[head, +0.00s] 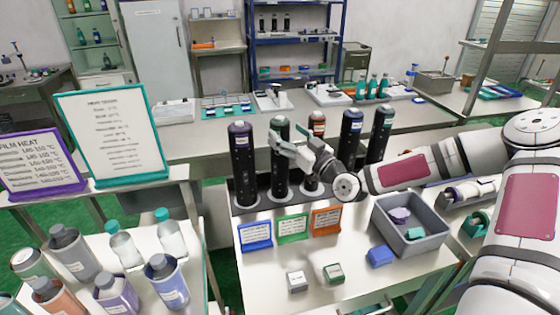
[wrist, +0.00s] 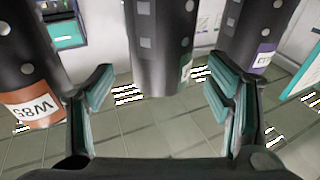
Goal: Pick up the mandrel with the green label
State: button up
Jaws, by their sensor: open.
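The mandrel with the green label (head: 279,178) is a tall black cylinder, second from the left in the head view's rack row. In the wrist view this mandrel (wrist: 160,45) stands in the middle, a sliver of its green label showing at its right edge. My gripper (head: 284,146) is open at its upper part. In the wrist view the fingers of my gripper (wrist: 158,88) are spread wide to either side of the mandrel, with visible gaps; I cannot tell how deep it sits between them.
A purple-labelled mandrel (head: 243,165) stands left; an orange-labelled one (wrist: 28,85) is on the other side. More black mandrels (head: 351,135) stand right. Blue, green (head: 293,228) and orange cards stand in front. A grey bin (head: 408,247) and small blocks occupy the bench front.

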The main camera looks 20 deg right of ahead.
jog(key=shift+x, duration=1.9)
grip_shut()
